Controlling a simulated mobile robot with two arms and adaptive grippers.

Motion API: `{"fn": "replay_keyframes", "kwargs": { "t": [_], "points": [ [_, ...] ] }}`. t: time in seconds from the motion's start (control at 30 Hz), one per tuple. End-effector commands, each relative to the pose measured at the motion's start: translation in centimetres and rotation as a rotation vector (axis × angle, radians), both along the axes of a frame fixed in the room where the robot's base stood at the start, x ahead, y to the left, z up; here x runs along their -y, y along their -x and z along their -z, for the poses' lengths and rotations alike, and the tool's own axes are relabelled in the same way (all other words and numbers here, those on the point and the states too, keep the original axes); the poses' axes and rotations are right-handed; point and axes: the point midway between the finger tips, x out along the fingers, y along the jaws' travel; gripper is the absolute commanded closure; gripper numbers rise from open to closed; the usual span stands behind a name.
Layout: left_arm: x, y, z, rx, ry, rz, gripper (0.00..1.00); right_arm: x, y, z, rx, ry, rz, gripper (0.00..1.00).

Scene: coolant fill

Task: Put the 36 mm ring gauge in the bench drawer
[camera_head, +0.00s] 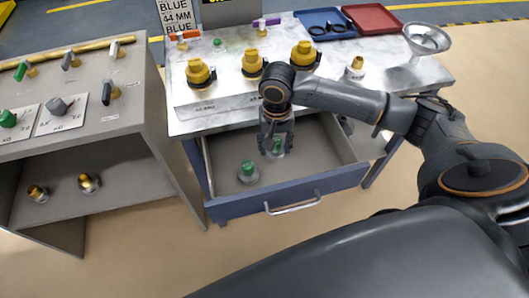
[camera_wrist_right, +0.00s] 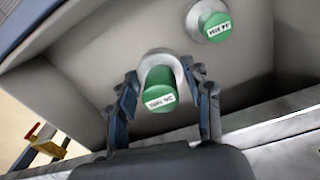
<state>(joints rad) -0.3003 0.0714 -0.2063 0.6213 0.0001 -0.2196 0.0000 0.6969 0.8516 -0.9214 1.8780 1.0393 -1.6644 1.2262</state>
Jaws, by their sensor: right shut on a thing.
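A green-handled gauge on a round grey base (camera_head: 278,146) is between the fingers of my right gripper (camera_head: 277,138), inside the open drawer. In the right wrist view the green-handled gauge (camera_wrist_right: 159,88) sits between the two fingers (camera_wrist_right: 165,95), which are shut on it. Its white label is upside down and too small to read surely as 36 mm. A second green-handled gauge (camera_head: 248,171) stands upright on the drawer floor, and shows at the upper right in the wrist view (camera_wrist_right: 211,22). The bench drawer (camera_head: 225,208) is pulled out. Whether the held gauge touches the floor is unclear.
Yellow-and-black fittings (camera_head: 200,72) stand along the bench top. A blue tray (camera_head: 310,17) with dark rings, a red tray (camera_head: 372,18) and a funnel (camera_head: 427,38) are at the back. A grey cabinet (camera_head: 150,110) with valves stands left. The drawer's right side has free room.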

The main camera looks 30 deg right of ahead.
Motion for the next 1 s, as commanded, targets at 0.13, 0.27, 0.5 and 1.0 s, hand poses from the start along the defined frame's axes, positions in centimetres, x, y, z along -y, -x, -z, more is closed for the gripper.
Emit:
{"fn": "replay_keyframes", "kwargs": {
  "t": [0.13, 0.27, 0.5, 1.0],
  "points": [
    [-1.0, 0.0, 0.2, 0.0, -0.011, -0.002, 0.12, -0.9, -1.7, 2.3, 0.0, -0.001, 0.001, 0.82],
    [-1.2, 0.0, 0.2, 0.0, -0.014, -0.004, 0.12, -1.2, -2.3, 3.1, 0.002, -0.001, 0.0, 0.82],
    [-1.2, 0.0, 0.2, 0.0, -0.014, -0.004, 0.12, -1.4, -2.8, 5.4, 0.0, 0.001, 0.0, 0.82],
    [-0.7, 0.0, 0.1, -0.001, -0.009, -0.004, 0.12, -1.5, -2.8, 7.1, 0.002, -0.001, 0.0, 0.43]
  ]
}}
